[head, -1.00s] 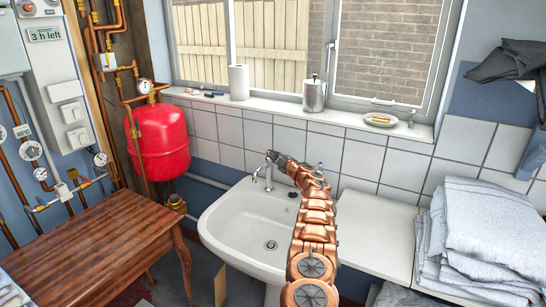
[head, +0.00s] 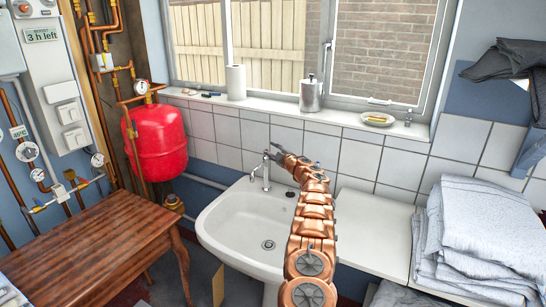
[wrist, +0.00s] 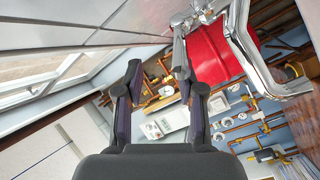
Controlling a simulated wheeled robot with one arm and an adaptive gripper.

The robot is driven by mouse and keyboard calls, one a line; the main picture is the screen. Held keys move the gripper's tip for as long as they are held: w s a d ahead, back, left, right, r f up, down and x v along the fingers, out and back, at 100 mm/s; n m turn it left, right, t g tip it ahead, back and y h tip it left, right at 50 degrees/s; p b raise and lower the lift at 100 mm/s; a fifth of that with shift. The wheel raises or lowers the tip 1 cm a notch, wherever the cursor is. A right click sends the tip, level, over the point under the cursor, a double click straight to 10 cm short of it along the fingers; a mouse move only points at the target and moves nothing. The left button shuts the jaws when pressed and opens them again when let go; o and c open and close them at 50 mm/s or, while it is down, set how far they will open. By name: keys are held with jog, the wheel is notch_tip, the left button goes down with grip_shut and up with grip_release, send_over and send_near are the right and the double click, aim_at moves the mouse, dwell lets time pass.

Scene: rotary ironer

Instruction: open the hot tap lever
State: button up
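The white basin (head: 222,232) stands below the tiled wall. A chrome tap (head: 265,174) rises at its back left; it also shows large at the right of the wrist view (wrist: 247,52). A small chrome lever or handle (wrist: 192,17) sits at its top, close to the right finger. My gripper (head: 272,153) is beside the top of this tap, on its wall side. In the wrist view my gripper (wrist: 156,58) is open, with nothing between its fingers. I cannot tell whether a finger touches the tap. A blue-marked spot (head: 318,165) shows behind my arm, mostly hidden.
The tiled wall (head: 305,140) and window sill (head: 285,114) are close behind my gripper. A red vessel (head: 161,144) and copper pipes stand left. A wooden table (head: 95,240) is front left. Folded cloths (head: 480,230) lie on the counter at right.

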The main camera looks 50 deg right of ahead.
notch_tip(320, 180, up, 7)
jog(key=shift+r, duration=0.15)
dwell(0.7)
